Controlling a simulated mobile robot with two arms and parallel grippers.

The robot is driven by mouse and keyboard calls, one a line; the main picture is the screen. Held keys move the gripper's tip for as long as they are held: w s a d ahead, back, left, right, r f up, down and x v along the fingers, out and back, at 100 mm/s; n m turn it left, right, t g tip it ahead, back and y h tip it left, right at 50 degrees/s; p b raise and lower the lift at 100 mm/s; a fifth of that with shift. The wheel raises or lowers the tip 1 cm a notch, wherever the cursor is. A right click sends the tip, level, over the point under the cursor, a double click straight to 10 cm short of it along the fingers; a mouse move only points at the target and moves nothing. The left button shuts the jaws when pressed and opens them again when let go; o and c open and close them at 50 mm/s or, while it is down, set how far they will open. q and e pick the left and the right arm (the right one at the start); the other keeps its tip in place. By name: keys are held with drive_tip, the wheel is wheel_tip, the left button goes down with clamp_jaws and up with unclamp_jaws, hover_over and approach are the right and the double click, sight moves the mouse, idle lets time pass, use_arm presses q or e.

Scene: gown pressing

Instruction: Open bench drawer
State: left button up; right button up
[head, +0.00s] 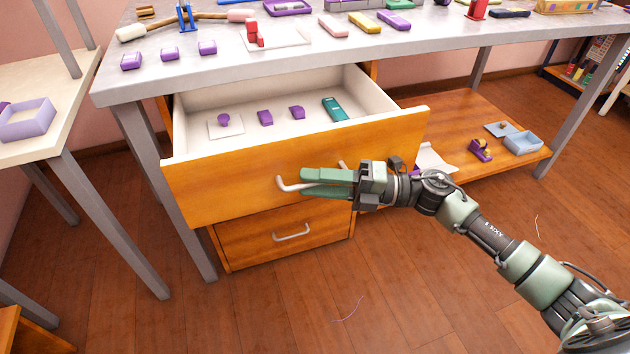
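The bench's top drawer (220,190) has an orange wooden front and is pulled out, its pale inside showing. Its pale bar handle (289,187) is partly hidden by my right gripper (308,182). The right gripper's green fingers are close together on the handle bar, one above the other. Inside the drawer lie a white pad with a purple knob (224,121), two purple blocks (265,117) (296,112) and a teal device (335,109). My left gripper is not in view.
A closed lower drawer (285,245) sits beneath. The grey benchtop (285,65) holds many small items. A low wooden shelf (455,115) with a blue tray (522,142) is at right. A side table (55,85) stands at left.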

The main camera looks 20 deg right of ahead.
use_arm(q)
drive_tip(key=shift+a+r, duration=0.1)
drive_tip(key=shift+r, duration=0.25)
use_arm(e)
drive_tip(key=v, duration=0.7)
drive_tip(key=shift+d, duration=0.35)
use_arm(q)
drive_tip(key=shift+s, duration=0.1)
use_arm(e)
drive_tip(key=shift+s, duration=0.1)
